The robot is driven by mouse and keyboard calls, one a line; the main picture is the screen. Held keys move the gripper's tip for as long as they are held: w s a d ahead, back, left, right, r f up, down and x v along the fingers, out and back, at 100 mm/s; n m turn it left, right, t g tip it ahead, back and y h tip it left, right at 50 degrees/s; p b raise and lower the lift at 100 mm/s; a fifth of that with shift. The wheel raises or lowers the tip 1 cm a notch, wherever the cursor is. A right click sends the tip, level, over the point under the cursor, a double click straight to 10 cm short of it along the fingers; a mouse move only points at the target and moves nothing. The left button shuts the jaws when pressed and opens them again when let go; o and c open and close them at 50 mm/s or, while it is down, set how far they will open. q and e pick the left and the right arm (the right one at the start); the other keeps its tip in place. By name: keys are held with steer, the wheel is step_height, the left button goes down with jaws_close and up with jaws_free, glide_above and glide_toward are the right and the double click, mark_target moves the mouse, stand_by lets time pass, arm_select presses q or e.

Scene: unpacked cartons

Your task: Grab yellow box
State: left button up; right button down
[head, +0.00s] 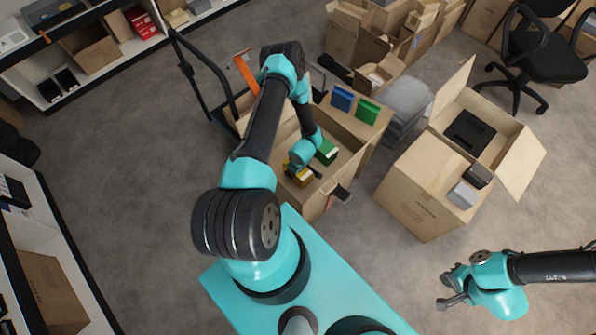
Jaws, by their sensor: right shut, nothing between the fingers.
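A small yellow box (302,179) is inside an open brown carton (313,207), near the middle of the head view. My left gripper (295,167) reaches down into this carton, right at the yellow box. The wrist hides part of the box and most of the fingers, so I cannot tell whether they touch or grip it. My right gripper (447,291) is shut and empty, over bare floor at the lower right, well away from the carton.
A green box (327,152) lies beside my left wrist in the carton. A blue box (342,98) and another green box (367,111) stand behind. A large open carton (420,190) with dark items is to the right. Shelves line the left; an office chair (545,55) stands at upper right.

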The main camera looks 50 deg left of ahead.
stand_by(0.4)
arm_select(q)
steer(key=c, duration=1.2)
